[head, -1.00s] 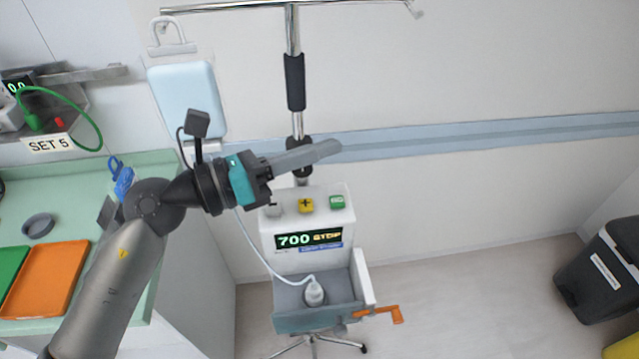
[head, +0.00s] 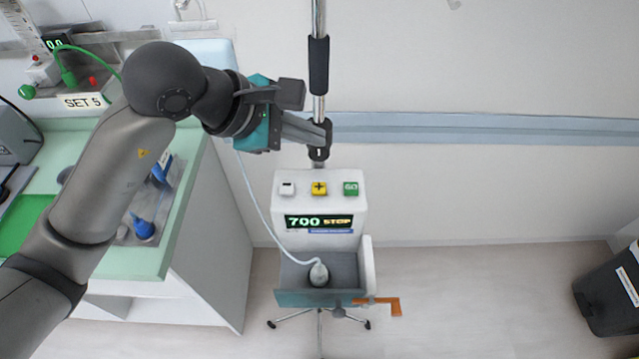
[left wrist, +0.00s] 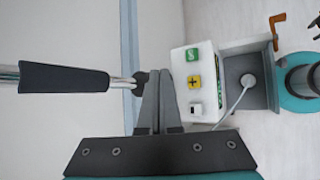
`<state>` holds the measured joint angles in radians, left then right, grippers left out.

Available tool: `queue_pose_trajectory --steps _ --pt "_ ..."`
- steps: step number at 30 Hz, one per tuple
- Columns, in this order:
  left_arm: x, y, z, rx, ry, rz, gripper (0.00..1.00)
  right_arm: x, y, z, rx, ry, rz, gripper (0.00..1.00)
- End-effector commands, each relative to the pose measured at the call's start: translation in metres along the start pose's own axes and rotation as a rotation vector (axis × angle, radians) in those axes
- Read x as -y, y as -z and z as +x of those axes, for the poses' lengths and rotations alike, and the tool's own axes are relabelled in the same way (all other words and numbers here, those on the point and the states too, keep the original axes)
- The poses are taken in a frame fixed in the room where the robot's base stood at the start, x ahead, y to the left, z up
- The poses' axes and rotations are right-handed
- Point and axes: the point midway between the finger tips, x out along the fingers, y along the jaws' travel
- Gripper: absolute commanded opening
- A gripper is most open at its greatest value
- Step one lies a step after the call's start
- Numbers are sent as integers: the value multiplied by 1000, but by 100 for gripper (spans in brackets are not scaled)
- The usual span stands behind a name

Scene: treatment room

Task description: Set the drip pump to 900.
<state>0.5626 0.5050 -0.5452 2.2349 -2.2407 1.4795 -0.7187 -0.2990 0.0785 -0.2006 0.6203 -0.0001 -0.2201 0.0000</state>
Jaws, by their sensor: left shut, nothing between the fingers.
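The drip pump (head: 292,240) is a white box on a pole stand, and its display (head: 319,222) reads 700 STOP. On its top are a white minus button (head: 287,188), a yellow plus button (head: 319,188) and a green button (head: 350,188). The left wrist view also shows the yellow plus button (left wrist: 194,82), the green button (left wrist: 192,55) and the white button (left wrist: 196,109). My left gripper (head: 322,136) is shut and empty, above and behind the buttons near the pole. In the left wrist view its fingers (left wrist: 158,78) are beside the pump, apart from the buttons.
The pole (head: 318,100) rises behind the pump. An open tray (head: 345,270) below holds a white bulb (head: 318,273) with a tube, and an orange crank (head: 392,305) sticks out right. A green-topped counter (head: 190,190) stands left; a dark bin (head: 610,290) stands right.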

Motion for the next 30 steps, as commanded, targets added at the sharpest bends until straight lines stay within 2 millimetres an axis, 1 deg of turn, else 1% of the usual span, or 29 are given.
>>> queue_pose_trajectory --steps 8,17,21,25,30 --pt "11 11 16 2 1 -4 0 0 -2 13 1 0 -1 50" --pt "34 33 46 3 3 -5 0 0 -4 40 1 0 -1 50" --pt "40 40 55 0 0 -1 0 0 -6 54 1 -1 -1 50" --pt "44 44 60 1 0 -1 0 0 -7 62 1 -1 0 50" --pt "44 44 61 2 -1 -1 0 0 -7 63 1 -1 0 50"
